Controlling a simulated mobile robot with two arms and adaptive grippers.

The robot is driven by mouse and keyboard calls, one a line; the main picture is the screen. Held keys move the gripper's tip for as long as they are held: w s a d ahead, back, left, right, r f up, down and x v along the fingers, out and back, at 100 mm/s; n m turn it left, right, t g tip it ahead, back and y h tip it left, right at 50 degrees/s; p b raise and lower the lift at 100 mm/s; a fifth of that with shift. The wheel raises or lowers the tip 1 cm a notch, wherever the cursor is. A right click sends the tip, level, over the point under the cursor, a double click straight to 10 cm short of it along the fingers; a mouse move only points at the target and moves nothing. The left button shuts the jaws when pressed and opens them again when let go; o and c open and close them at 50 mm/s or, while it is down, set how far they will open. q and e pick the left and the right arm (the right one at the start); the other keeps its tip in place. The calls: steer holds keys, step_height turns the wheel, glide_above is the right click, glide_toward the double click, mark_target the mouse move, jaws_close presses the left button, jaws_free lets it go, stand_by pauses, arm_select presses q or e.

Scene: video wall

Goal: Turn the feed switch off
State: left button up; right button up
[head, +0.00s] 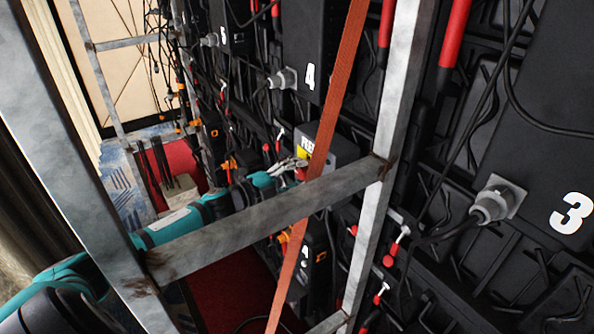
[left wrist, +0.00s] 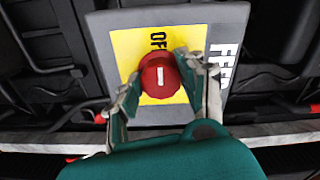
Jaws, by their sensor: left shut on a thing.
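The feed switch is a grey box (head: 340,150) with a yellow plate, partly hidden behind an orange strap in the head view. In the left wrist view the box (left wrist: 127,20) carries white lettering, partly covered, and a yellow plate (left wrist: 125,50) with black lettering starting "OF". On the plate is a round red knob (left wrist: 160,77) with a white bar running up and down in the picture. My left gripper (left wrist: 152,82) is shut on the knob, one finger on each side; in the head view it (head: 298,168) reaches the box from the left. My right gripper is out of view.
A grey metal frame crosses in front of my left arm, with an upright (head: 392,110) and a crossbar (head: 270,218). An orange strap (head: 335,110) slants past the box. Black panels numbered 3 (head: 570,213) and 4 (head: 309,77), with cables, fill the right.

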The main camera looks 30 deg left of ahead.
arm_select(q)
steer(key=shift+n, duration=0.3)
steer(key=o, duration=1.2)
steer(key=shift+c, duration=0.2)
steer(key=shift+s+a, duration=0.1)
steer(key=shift+s, duration=0.05)
steer(key=v, duration=1.1)
steer(key=shift+s+a, duration=0.15)
steer(key=shift+s, duration=0.2)
steer(key=shift+f, duration=0.15)
